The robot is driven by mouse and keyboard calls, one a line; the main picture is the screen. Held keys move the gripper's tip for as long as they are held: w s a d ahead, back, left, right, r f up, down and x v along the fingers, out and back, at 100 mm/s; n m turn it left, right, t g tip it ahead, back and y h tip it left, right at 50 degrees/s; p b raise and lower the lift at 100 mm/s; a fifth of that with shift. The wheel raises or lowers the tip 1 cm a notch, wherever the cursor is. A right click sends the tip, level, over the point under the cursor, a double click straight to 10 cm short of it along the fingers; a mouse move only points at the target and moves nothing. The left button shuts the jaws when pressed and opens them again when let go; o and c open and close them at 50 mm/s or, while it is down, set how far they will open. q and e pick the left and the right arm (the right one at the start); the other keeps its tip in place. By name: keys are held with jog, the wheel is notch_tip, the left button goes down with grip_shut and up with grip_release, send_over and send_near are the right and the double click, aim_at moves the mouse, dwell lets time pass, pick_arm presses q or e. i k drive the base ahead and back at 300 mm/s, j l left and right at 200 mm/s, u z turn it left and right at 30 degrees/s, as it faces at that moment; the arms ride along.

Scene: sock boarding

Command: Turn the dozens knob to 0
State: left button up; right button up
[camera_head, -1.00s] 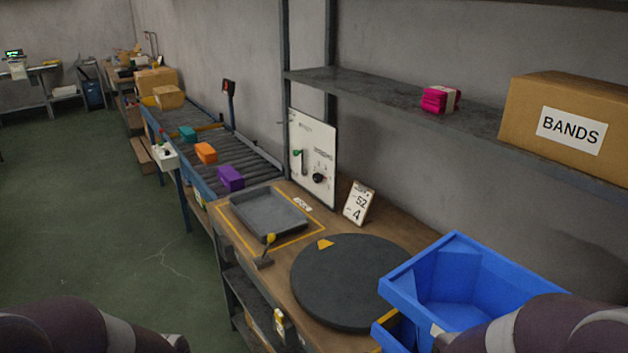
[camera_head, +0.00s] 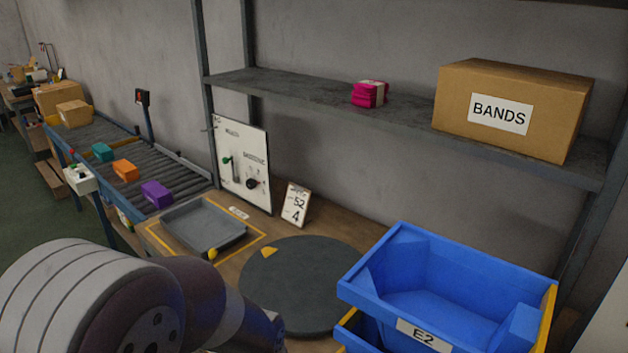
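The dozens knob (camera_head: 252,183) is a small black dial at the lower right of a white panel (camera_head: 240,150) standing at the back of the workbench. Small marks surround the knob, but its setting is too small to read. A green-handled lever (camera_head: 228,160) in a slot sits to its left on the same panel. One of my arms, dark with a pale cuff, crosses the lower left of the view, well in front of the panel. Neither gripper's fingers show.
A grey tray (camera_head: 205,226), a dark round turntable (camera_head: 300,285) and a card reading 52 and 4 (camera_head: 295,204) are on the bench. A blue bin (camera_head: 450,285) stands at right. A shelf (camera_head: 300,92) holds a BANDS box (camera_head: 515,105). A roller conveyor (camera_head: 135,165) runs left.

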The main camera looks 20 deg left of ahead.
aim_at(250, 183)
jog(key=i+j+z, duration=0.15)
jog(key=j+z, duration=0.3)
jog(key=j, duration=0.35)
jog(key=j+z, duration=0.4)
jog(key=j, duration=0.45)
jog(key=k+j+z, duration=0.1)
jog(key=j+z, duration=0.35)
jog(key=j, duration=0.4)
jog(key=k+j, duration=0.1)
jog(key=j, duration=0.45)
jog(key=k+j, duration=0.1)
jog(key=j, duration=1)
jog(key=k+j, duration=0.15)
jog(key=j, duration=0.4)
